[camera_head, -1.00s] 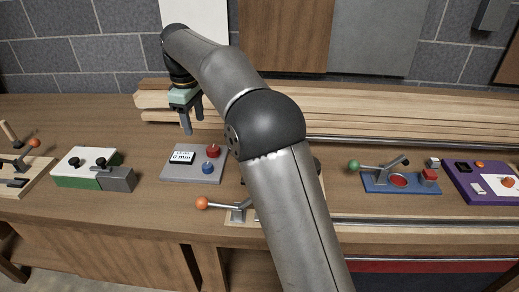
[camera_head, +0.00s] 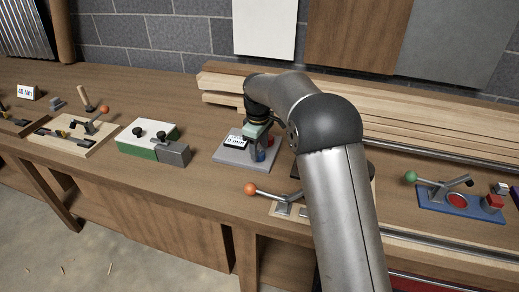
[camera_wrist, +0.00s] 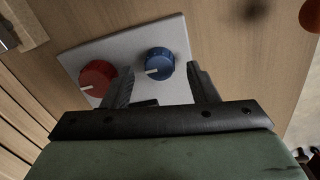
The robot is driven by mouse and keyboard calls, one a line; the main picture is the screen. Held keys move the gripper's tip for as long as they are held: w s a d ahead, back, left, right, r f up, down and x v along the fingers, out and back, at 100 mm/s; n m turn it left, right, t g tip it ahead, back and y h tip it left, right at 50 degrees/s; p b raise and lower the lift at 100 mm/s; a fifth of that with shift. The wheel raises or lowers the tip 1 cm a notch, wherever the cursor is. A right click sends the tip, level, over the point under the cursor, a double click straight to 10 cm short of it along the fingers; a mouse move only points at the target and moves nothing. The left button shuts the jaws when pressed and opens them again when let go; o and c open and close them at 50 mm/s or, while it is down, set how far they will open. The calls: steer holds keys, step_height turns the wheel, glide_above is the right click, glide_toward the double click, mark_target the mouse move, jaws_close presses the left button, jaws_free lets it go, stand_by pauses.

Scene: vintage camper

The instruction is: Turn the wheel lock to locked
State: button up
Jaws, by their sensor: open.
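A grey panel (camera_head: 230,159) on the workbench carries a white display (camera_head: 234,142), a red knob and a blue knob. No readable label shows which one is the wheel lock. In the wrist view the blue knob (camera_wrist: 158,63) lies just ahead of and between the open fingers of my gripper (camera_wrist: 163,80); contact cannot be told. The red knob (camera_wrist: 97,77), with a pale pointer line, sits left of the left finger. In the head view my gripper (camera_head: 259,148) is low over the panel's right side and partly hides the knobs.
A green-and-white box with a grey block (camera_head: 150,141) stands left of the panel. A lever with an orange ball (camera_head: 250,189) is close in front. Stacked boards (camera_head: 220,84) lie behind. A blue-based clamp (camera_head: 460,205) is to the right.

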steer(key=shift+f, duration=0.85)
steer(key=c, duration=1)
